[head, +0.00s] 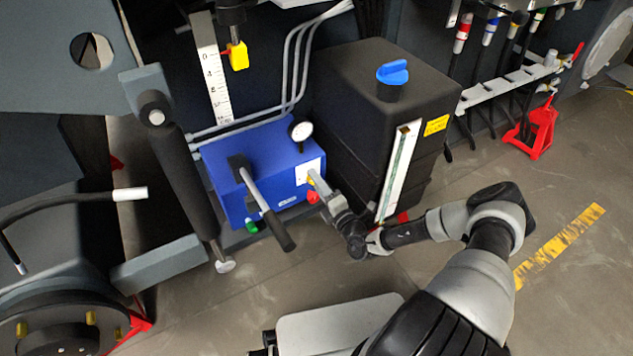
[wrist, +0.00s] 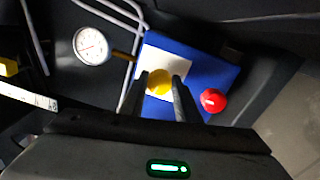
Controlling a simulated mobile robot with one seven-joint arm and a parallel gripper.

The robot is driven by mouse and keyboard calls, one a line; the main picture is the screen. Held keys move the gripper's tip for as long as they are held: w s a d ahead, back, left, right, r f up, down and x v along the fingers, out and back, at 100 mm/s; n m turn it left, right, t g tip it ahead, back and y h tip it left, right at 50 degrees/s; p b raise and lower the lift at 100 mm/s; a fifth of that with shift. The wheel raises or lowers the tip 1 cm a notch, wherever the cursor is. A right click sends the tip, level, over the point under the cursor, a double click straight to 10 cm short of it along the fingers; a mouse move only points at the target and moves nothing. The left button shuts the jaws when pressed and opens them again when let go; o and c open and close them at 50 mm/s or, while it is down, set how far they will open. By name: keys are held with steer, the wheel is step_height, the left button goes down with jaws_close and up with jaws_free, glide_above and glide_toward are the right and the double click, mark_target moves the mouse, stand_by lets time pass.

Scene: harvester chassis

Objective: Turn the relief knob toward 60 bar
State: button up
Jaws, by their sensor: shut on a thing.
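The relief knob is a round yellow knob (wrist: 159,82) in front of a white plate (wrist: 150,62) on the blue hydraulic block (head: 258,165). My gripper (wrist: 160,92) is shut on the yellow knob, with one dark finger on each side of it. In the head view my gripper (head: 318,182) reaches the right face of the blue block and largely hides the knob. A round pressure gauge (head: 300,131) stands on top of the block. It also shows in the wrist view (wrist: 91,46), but its reading is too small to tell.
A red knob (wrist: 213,100) sits just right of my gripper. A black tank with a blue cap (head: 392,72) stands close on the right. Grey pipes (head: 290,70) run above the block.

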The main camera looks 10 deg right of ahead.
steer(key=shift+s, duration=0.1)
steer(key=o, duration=1)
steer(key=shift+o, duration=0.2)
steer(key=p+v, duration=0.2)
steer(key=v, duration=1.5)
steer(key=shift+s+p, duration=0.15)
steer(key=shift+p, duration=0.25)
